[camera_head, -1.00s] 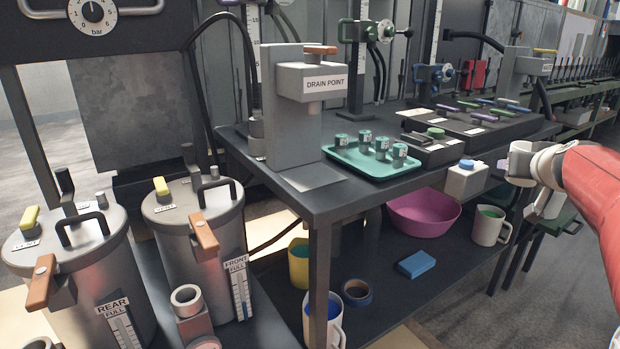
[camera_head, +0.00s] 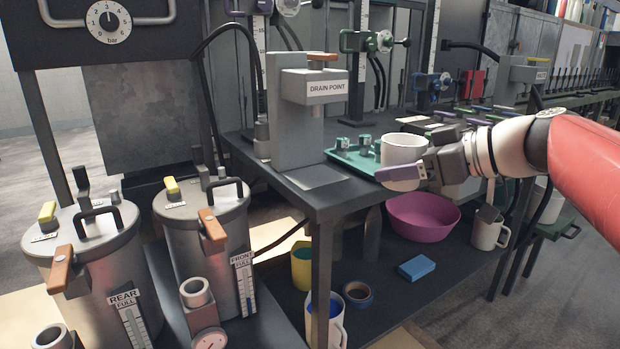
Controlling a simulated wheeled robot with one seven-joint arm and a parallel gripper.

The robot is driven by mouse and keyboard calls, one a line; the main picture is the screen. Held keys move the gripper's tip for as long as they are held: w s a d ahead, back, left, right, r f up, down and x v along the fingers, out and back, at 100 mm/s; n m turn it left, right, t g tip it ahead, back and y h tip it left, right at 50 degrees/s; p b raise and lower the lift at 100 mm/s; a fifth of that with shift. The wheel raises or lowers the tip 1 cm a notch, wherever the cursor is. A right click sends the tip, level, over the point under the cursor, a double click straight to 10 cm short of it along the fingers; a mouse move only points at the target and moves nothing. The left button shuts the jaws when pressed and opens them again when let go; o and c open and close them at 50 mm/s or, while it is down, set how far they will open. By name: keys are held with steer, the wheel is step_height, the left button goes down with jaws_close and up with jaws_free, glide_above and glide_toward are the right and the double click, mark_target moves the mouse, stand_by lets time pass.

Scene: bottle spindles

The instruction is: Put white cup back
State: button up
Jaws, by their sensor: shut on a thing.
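The white cup (camera_head: 404,148) is upright in front of the teal tray's right part, in the head camera view. My gripper (camera_head: 408,171) reaches in from the right and is shut on it. One grey-purple finger crosses the cup's lower front and hides it; the other finger is hidden. The cup overlaps the bench's front edge in the picture, and I cannot tell whether it touches anything below.
The drain point (camera_head: 318,86) stands left. On the lower shelf are a pink bowl (camera_head: 423,217), a blue sponge (camera_head: 417,268), a tape roll (camera_head: 357,294) and several mugs, including a white mug (camera_head: 484,234).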

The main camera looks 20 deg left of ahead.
steer(key=p, duration=0.3)
glide_above(313, 178)
steer(key=d, duration=0.1)
steer(key=shift+s, duration=0.15)
steer(key=f, duration=0.1)
steer(key=a+f, duration=0.1)
steer(key=shift+f, duration=0.35)
steer(key=shift+w+f, duration=0.2)
steer(key=shift+f, duration=0.2)
steer(key=shift+f+b, duration=0.15)
steer(key=shift+b, duration=0.3)
steer(key=o, duration=1)
steer(key=shift+r, duration=0.2)
steer(key=v, duration=1.2)
